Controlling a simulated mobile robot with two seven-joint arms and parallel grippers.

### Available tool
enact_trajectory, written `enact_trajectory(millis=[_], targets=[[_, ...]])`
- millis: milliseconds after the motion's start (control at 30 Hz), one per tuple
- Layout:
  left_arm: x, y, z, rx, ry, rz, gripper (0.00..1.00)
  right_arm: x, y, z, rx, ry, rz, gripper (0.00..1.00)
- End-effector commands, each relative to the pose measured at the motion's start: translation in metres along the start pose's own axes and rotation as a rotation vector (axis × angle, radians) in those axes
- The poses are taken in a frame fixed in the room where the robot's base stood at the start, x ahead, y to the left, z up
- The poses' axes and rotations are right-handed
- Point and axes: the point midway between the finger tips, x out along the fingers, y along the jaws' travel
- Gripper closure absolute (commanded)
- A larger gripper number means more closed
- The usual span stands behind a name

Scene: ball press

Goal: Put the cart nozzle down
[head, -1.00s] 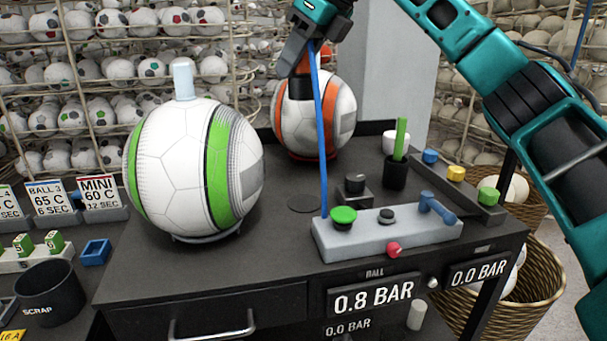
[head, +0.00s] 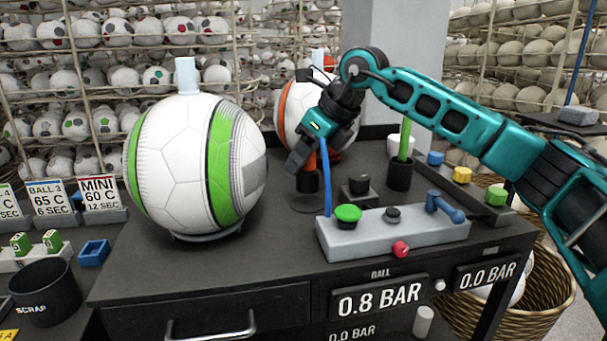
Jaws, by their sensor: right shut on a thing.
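My right gripper (head: 301,160) is shut on the cart nozzle (head: 307,182), which has an orange upper part and a black lower end. The nozzle hangs upright, close above a dark round disc (head: 308,204) on the black cart top (head: 270,236). I cannot tell whether it touches. Its blue hose (head: 325,180) runs down to the grey control block (head: 390,236). My gripper hides the nozzle's top. My left gripper is not in view.
A large white-green ball (head: 180,165) stands to the left. A white-orange ball (head: 290,108) stands behind my gripper. Right of the disc are a small black block (head: 359,190), a black cup (head: 399,176) with a green stick, and a green button (head: 348,213).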

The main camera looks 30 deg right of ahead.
Motion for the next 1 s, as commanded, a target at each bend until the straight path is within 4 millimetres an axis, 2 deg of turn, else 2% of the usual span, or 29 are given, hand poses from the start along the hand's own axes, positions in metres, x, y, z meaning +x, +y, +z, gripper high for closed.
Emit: enact_trajectory(millis=[100,200,567,600,833,1000], targets=[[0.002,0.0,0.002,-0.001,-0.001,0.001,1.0,0.017,-0.001,-0.012,0.001,0.003,0.001,0.98],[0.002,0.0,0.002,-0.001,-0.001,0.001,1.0,0.026,-0.001,-0.018,0.001,0.001,0.0,0.98],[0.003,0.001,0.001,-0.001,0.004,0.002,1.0,0.03,-0.001,-0.019,0.0,0.0,0.001,0.98],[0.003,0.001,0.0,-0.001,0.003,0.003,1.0,0.03,-0.001,-0.019,0.0,0.0,0.001,0.63],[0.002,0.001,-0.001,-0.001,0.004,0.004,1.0,0.029,-0.001,-0.019,0.0,0.001,0.001,0.41],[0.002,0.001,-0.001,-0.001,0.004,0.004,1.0,0.029,-0.001,-0.019,0.0,0.001,0.001,0.4]])
